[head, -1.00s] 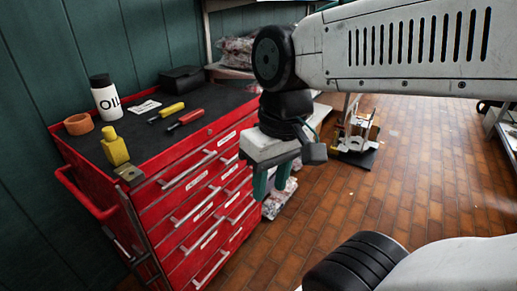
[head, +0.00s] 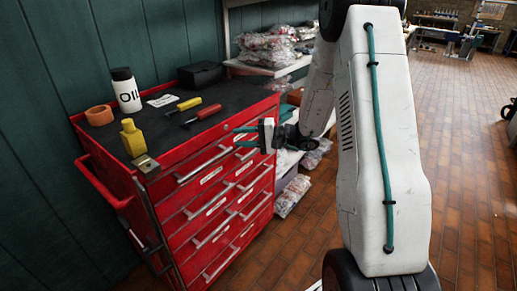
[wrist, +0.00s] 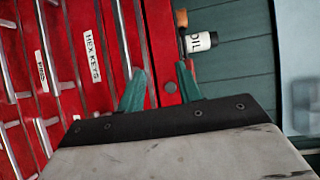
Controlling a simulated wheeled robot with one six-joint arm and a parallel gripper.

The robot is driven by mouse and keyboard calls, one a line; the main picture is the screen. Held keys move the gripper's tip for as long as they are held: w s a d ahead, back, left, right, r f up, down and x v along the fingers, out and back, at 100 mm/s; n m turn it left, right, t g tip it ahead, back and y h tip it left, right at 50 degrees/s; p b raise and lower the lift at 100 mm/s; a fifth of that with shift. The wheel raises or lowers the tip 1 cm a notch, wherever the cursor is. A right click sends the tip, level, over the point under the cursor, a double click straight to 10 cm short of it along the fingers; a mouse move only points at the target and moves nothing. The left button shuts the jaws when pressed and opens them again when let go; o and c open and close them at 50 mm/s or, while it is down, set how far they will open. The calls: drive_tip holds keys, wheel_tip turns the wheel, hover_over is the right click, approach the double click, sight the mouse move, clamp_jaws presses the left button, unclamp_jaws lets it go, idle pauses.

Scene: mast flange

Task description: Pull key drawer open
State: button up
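The red tool cabinet (head: 165,205) stands at left in the head view, its drawers apparently shut, with grey bar handles and white labels. In the wrist view a label (wrist: 92,55) reads HEX KEYS on a red drawer front. A grey bar handle (wrist: 120,30) runs just right of that label and passes behind my left-hand finger. My gripper (head: 244,137) is level, at the upper right of the cabinet's drawer side. In the wrist view its two green fingers (wrist: 160,75) are apart with nothing held between them. I cannot tell whether a finger touches the handle.
A shelf (head: 262,67) with bagged items stands behind.

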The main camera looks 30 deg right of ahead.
drive_tip(key=w+d+f+m+t+h, duration=0.3)
drive_tip(key=d+f+m+t+h, duration=0.35)
drive_tip(key=d+f, duration=0.85)
drive_tip(key=shift+n+h, duration=0.25)
drive_tip(key=x, duration=0.7)
drive_tip(key=shift+w+r, duration=0.2)
drive_tip(key=shift+r, duration=0.05)
drive_tip(key=shift+a, duration=0.1)
clamp_jaws()
